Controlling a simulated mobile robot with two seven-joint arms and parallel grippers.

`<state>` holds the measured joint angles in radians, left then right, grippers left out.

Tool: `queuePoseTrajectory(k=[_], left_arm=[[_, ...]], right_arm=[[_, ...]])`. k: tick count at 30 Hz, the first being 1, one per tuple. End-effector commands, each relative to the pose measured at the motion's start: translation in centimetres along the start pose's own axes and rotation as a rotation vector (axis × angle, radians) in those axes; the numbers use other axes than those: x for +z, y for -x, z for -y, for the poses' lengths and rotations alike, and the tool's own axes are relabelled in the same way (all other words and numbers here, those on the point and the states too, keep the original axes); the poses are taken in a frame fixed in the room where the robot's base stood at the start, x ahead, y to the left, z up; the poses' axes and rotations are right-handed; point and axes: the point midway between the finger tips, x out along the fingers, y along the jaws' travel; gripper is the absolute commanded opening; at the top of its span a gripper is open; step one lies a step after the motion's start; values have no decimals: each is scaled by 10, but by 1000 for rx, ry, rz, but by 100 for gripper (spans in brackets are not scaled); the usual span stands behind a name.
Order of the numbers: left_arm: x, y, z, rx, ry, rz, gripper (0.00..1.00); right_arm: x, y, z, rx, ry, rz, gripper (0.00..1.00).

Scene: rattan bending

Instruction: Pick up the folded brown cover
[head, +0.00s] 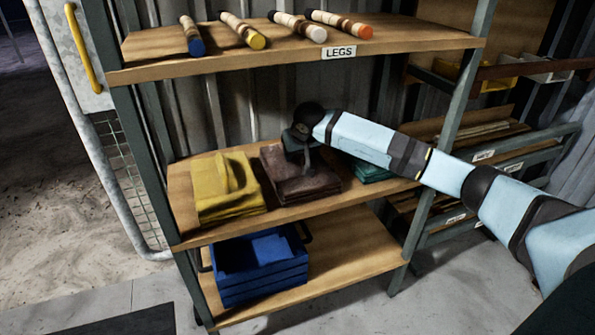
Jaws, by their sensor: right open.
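The folded brown cover (297,187) lies in a flat stack on the middle shelf, between a yellow one and a green one. My right gripper (308,168) is over the brown cover, pointing down at its upper part. It is open, and its fingertips look close to the cloth; I cannot tell whether they touch it. My right arm reaches in from the right and hides part of the green cover. My left gripper is not in view.
A folded yellow cover (226,188) lies left of the brown one and a green cover (372,170) right of it. Below is a blue crate (262,287). The upper shelf (160,43) holds several wooden legs close above. A shelf post (437,150) stands near my arm.

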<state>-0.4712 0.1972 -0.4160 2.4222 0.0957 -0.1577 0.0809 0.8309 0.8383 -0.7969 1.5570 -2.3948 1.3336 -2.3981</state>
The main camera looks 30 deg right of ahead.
Motion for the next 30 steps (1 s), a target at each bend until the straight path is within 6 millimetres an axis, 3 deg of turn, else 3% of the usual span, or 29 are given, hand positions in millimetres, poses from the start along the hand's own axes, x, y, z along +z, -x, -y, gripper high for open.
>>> queuePoseTrajectory(k=[6,12,24,30], left_arm=[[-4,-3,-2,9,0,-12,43],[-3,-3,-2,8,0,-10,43],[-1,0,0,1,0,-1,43],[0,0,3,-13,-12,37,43]], right_arm=[[0,0,0,0,0,0,46],[0,0,0,0,-1,0,0],[-1,2,0,0,-1,-2,0],[-4,14,-1,0,-2,-3,0]])
